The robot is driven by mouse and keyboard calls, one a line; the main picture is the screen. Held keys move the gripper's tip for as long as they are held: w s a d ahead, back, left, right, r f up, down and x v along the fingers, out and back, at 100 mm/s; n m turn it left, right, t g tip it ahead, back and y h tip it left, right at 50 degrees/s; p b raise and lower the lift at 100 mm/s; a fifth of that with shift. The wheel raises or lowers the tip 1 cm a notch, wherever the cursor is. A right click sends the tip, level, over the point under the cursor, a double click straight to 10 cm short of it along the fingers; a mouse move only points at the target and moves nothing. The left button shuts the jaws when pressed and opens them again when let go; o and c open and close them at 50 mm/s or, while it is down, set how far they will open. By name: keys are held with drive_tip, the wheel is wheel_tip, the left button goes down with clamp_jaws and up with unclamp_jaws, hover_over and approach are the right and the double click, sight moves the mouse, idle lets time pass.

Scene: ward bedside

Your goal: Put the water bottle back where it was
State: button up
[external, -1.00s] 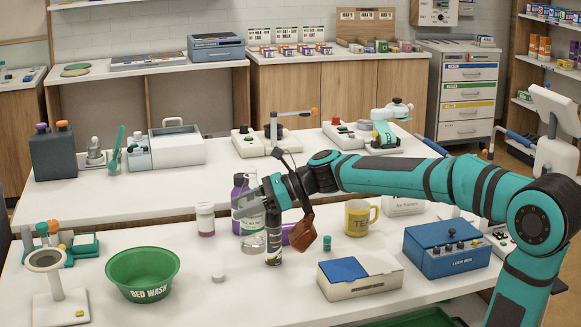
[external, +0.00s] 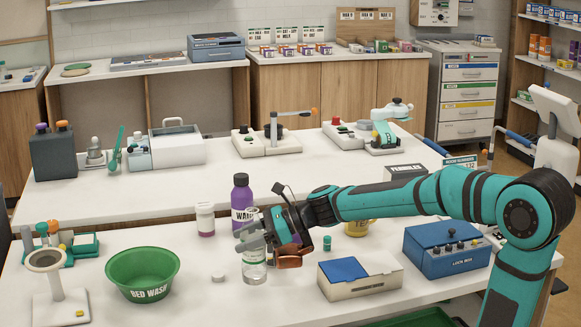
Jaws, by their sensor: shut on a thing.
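The water bottle (external: 254,271), clear with a green and white label, is upright at the near table's middle. My gripper (external: 252,236) is shut around its upper part, coming from the right. The bottle's base appears at or very near the tabletop; I cannot tell whether it touches. The gripper hides part of the bottle's upper half.
A purple bottle (external: 241,192) stands close behind, and a white jar (external: 205,219) is to its left. A green bowl (external: 143,271) is farther left; a blue-lidded box (external: 358,277) and blue lock box (external: 446,251) are right.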

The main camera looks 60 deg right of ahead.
drive_tip(key=shift+f, duration=1.8)
drive_tip(key=o, duration=1.2)
drive_tip(key=v, duration=1.2)
